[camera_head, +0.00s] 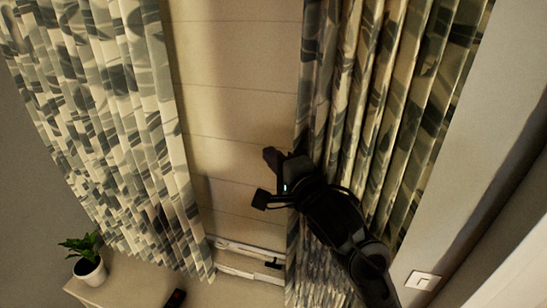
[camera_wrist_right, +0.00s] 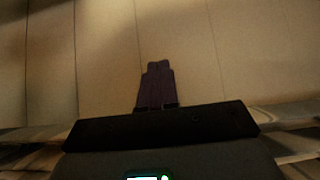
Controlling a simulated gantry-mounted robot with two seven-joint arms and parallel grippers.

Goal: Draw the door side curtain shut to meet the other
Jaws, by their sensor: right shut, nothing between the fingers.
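The right-hand curtain (camera_head: 400,90), patterned in grey-green leaves, hangs in folds beside the wall with the light switch; I take it as the door side curtain. The other curtain (camera_head: 105,110) hangs at the left, and the two are apart. My right gripper (camera_head: 271,156) is in front of the right curtain's inner edge, its fingers pointing into the gap. It is shut and empty; the shut fingers also show in the right wrist view (camera_wrist_right: 158,68) against pale panels. My arm hides part of the right curtain. My left gripper is out of view.
Pale panels (camera_head: 235,100) fill the gap between the curtains, with a white rail (camera_head: 245,250) low down. A potted plant (camera_head: 88,262) stands on a pale surface at the lower left. A light switch (camera_head: 423,280) is on the right wall.

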